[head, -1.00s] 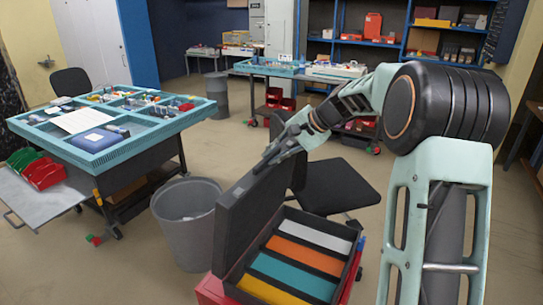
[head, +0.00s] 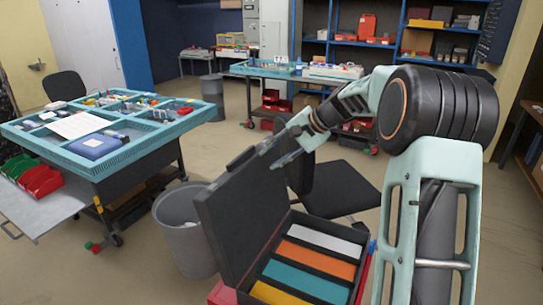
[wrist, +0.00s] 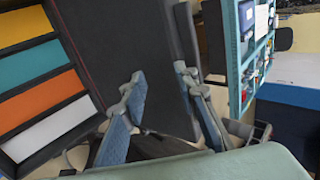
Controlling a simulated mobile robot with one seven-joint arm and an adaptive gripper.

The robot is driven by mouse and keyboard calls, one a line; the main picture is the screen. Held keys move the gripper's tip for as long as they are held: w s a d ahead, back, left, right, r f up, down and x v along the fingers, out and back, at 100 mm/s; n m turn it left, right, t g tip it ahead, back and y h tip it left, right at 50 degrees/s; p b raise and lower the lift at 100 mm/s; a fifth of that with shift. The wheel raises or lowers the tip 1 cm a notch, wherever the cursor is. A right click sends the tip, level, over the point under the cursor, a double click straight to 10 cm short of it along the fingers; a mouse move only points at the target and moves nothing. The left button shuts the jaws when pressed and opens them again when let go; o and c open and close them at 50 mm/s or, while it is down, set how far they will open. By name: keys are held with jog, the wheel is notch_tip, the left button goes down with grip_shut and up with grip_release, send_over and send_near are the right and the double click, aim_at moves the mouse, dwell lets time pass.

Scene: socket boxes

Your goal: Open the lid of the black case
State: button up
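The black case (head: 358,236) is in the lower middle of the head view. Its lid (head: 243,214) stands up, tilted on the left side, so the inside is exposed. The lid's dark inner face (wrist: 120,40) also fills the middle of the wrist view. My gripper (head: 272,155) is at the lid's upper far edge. In the wrist view my gripper (wrist: 160,78) has its fingers spread apart, one over the inner face and one near the outer edge. Whether either finger touches the lid cannot be told.
White, orange, teal and yellow panels (head: 306,282) lie in the case, which rests on something red (head: 222,294). A grey bin (head: 186,240) stands just left of the lid. A black chair (head: 340,187) is behind the case. A workbench (head: 110,165) with a tray top is at left.

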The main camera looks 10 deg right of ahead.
jog(key=shift+a, duration=0.15)
jog(key=v, duration=1.2)
